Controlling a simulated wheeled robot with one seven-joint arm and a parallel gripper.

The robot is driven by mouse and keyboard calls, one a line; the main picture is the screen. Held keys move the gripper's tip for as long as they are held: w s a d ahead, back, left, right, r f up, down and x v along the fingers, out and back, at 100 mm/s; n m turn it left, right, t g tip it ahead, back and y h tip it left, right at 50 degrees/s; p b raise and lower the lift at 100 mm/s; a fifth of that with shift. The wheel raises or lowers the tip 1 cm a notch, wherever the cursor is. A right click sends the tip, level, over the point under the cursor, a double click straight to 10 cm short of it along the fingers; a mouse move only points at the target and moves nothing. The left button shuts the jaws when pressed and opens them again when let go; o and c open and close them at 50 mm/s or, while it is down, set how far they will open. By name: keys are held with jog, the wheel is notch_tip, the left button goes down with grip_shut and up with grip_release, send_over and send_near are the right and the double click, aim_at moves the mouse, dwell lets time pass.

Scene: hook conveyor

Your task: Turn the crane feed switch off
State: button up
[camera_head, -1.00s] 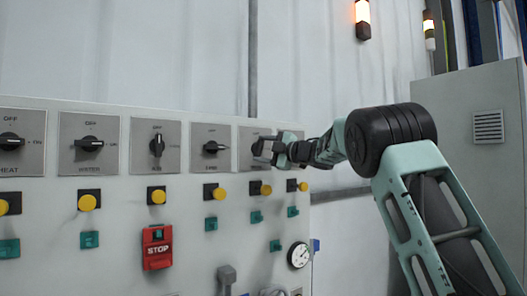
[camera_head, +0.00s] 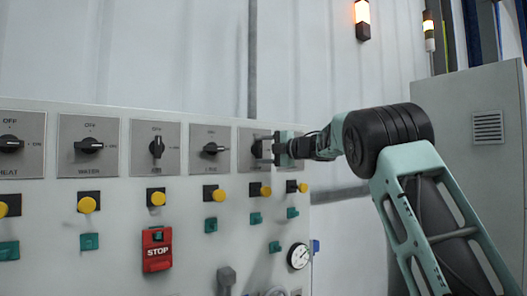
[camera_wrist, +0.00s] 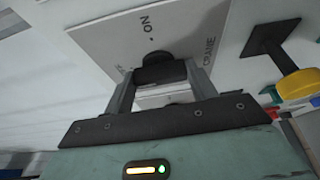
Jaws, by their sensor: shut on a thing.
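The crane feed switch is a black rotary knob (camera_wrist: 160,72) on a grey plate (camera_wrist: 110,38). In the wrist view the plate reads CRANE at the right and ON at the top; lettering at the left is partly hidden. My gripper (camera_wrist: 162,84) has its two fingers on either side of the knob and is shut on it. In the head view my gripper (camera_head: 266,149) is at the fifth plate (camera_head: 246,140) of the row, and it hides most of the knob. I cannot tell exactly where the knob points.
Similar switches for other feeds, such as the heat knob (camera_head: 11,145), line the panel to the left. Yellow buttons (camera_head: 86,204) and green ones sit below, with a red stop box (camera_head: 157,249) and a gauge (camera_head: 298,256). A grey cabinet (camera_head: 470,95) stands at the right.

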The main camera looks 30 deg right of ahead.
jog(key=o, duration=1)
jog(key=b+v, duration=0.6)
jog(key=v, duration=1.1)
jog(key=shift+s+d, duration=0.1)
jog(key=shift+s, duration=0.1)
